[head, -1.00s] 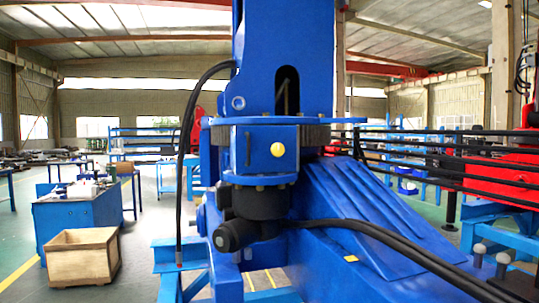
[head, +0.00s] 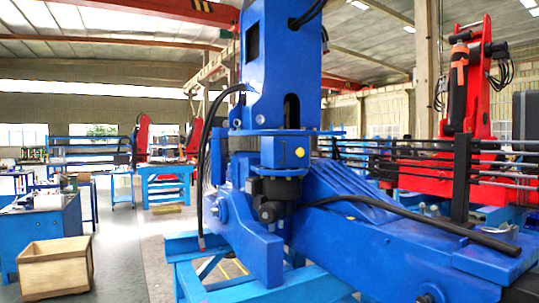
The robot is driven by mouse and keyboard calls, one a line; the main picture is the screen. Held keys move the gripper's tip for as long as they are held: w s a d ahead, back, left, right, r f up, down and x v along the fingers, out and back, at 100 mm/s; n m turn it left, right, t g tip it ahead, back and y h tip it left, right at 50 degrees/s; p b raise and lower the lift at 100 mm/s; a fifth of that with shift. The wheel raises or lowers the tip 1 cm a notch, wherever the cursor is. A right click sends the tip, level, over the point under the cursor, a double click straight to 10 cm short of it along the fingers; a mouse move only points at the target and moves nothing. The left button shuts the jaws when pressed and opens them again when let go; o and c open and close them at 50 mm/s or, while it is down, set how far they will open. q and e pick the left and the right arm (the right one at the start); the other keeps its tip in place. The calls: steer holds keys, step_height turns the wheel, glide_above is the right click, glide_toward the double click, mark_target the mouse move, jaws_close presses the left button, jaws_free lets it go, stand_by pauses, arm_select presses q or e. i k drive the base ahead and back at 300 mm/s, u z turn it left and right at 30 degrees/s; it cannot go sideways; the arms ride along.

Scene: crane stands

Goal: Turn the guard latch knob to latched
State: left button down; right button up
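A small round yellow piece (head: 299,152) sits on the front of the blue housing (head: 283,160) at the foot of the blue crane column (head: 281,62). I cannot tell whether it is the guard latch knob, and no latched or unlatched marking can be read at this size. Neither of my grippers is in the head view.
The blue crane stand (head: 265,255) fills the lower middle, with a black hose (head: 420,222) along its right arm. A wooden crate (head: 55,266) and a blue workbench (head: 45,228) stand at left. A red crane (head: 466,105) stands at right. Grey floor shows between bench and stand.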

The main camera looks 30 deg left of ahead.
mark_target(300, 152)
steer(key=u, duration=1.35)
steer(key=i, duration=1.65)
